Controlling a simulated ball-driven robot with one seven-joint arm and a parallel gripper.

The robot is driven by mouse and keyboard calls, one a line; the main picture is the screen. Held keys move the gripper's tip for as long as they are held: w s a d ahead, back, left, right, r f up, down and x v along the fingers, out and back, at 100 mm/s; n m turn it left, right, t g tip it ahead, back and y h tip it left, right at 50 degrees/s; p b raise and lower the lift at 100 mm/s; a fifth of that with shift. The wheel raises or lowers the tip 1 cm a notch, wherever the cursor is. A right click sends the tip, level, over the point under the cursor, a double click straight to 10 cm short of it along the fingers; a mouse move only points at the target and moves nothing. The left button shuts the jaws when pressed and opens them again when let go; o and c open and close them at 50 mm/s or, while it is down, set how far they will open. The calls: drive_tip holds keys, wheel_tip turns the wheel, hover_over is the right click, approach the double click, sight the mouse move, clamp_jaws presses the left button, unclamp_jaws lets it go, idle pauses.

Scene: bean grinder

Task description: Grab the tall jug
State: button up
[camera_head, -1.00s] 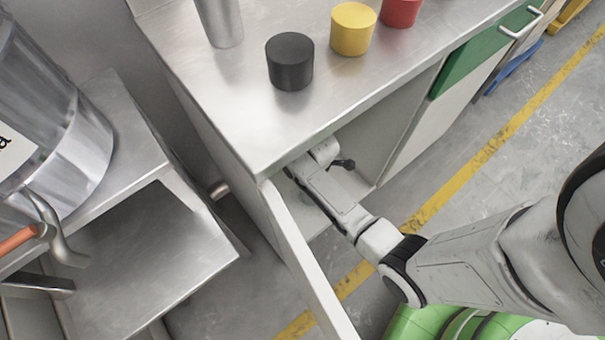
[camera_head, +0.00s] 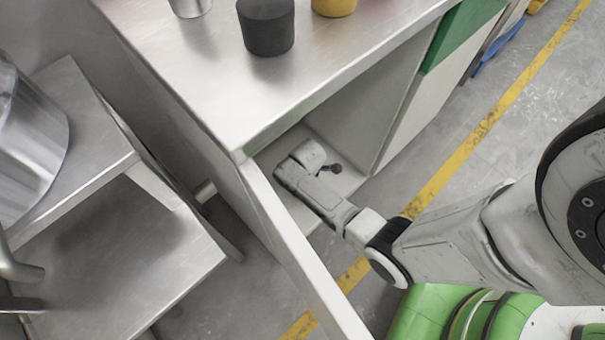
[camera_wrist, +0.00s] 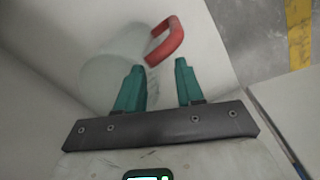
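In the wrist view, the jug (camera_wrist: 112,48) is a pale, see-through shape at the upper left, blurred against the pale wall. Its red handle (camera_wrist: 166,42) stands out toward the right. My gripper (camera_wrist: 159,65) is open, with its two green fingers apart. The fingertips are just short of the handle, whose near end shows close to the gap between them. I cannot tell whether they touch. In the head view, my arm reaches down into the open cabinet (camera_head: 345,122); the gripper's fingers and the jug are hidden there.
The cabinet's open white door (camera_head: 300,255) stands close along the left of my forearm. The metal counter (camera_head: 215,75) lies above the opening, with a black canister (camera_head: 266,25) and a yellow canister (camera_head: 333,5) on it. A metal shelf unit (camera_head: 120,260) is at the left.

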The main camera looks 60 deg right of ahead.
drive_tip(key=shift+f, duration=0.4)
drive_tip(key=shift+r, duration=0.1)
clamp_jaws()
